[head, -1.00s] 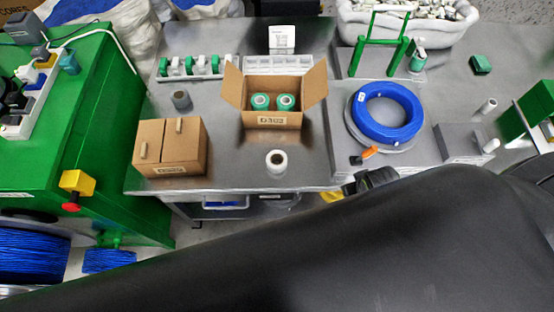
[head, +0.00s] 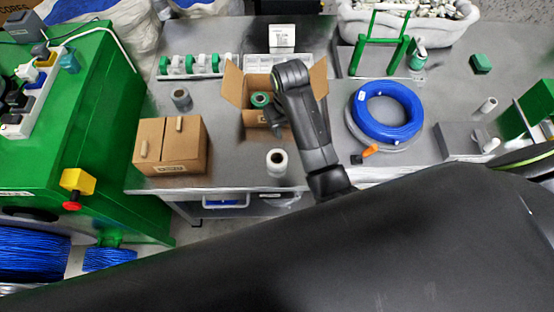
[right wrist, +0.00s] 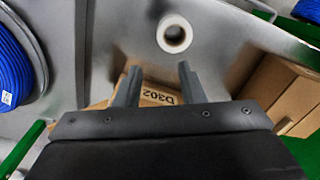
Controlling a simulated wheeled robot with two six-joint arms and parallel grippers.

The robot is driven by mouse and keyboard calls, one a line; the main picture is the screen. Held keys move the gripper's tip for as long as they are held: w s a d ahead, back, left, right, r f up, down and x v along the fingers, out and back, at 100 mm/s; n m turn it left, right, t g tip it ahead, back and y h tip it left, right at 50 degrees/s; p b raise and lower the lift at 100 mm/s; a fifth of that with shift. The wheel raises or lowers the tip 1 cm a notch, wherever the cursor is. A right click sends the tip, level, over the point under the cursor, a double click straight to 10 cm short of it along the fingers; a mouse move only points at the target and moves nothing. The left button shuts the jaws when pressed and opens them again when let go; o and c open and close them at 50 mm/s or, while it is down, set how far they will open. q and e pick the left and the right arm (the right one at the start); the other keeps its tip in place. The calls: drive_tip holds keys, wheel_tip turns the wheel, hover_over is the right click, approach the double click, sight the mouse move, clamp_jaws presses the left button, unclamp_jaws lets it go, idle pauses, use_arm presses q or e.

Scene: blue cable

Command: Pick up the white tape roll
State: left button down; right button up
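The white tape roll (head: 277,162) stands on end on the grey table, near its front edge and in front of the open cardboard box. In the right wrist view the tape roll (right wrist: 164,32) shows from above with its hole, beyond the fingertips. My right gripper (right wrist: 159,69) is open with nothing between its fingers. In the head view the right gripper (head: 276,124) hangs at the front of the open box, behind the roll and apart from it. My left gripper is not in view.
The open box (head: 255,119) labelled D302 holds green tape rolls, partly hidden by my arm. A closed box (head: 185,150) stands left, with a grey roll (head: 181,99) behind it. A blue cable coil (head: 388,134) lies right. Bare table surrounds the white roll.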

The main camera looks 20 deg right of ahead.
sight(285, 155)
wheel_tip(285, 155, down, 16)
drive_tip(key=shift+a+p, duration=0.1)
drive_tip(key=shift+p, duration=0.3)
idle(0.3)
clamp_jaws()
